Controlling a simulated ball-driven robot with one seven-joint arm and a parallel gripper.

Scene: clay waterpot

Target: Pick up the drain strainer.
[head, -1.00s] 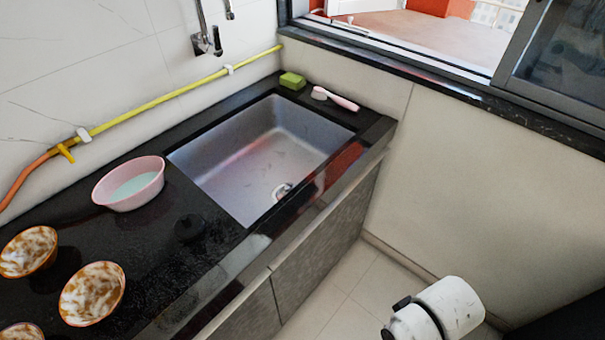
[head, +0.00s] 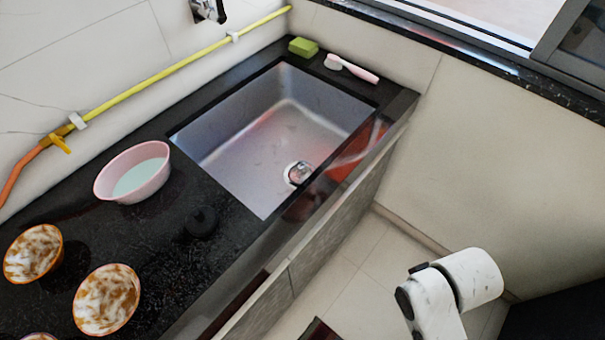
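A small black round piece with a raised knob (head: 201,222) lies on the dark counter, left of the sink's near corner. It looks like a drain strainer or plug, but I cannot tell which. The metal sink (head: 262,125) has a round shiny drain fitting (head: 298,173) in its floor near the right front side; I cannot tell whether a loose strainer sits in it. White links of my arm show at the lower right, over the floor and apart from the counter. My gripper is outside the view.
A pink basin (head: 134,172) with pale liquid and several brown-white bowls (head: 106,299) stand on the counter at left. A green sponge (head: 303,47) and a pink-handled brush (head: 351,68) lie behind the sink. A yellow hose (head: 160,77) runs along the wall. The sink interior is otherwise clear.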

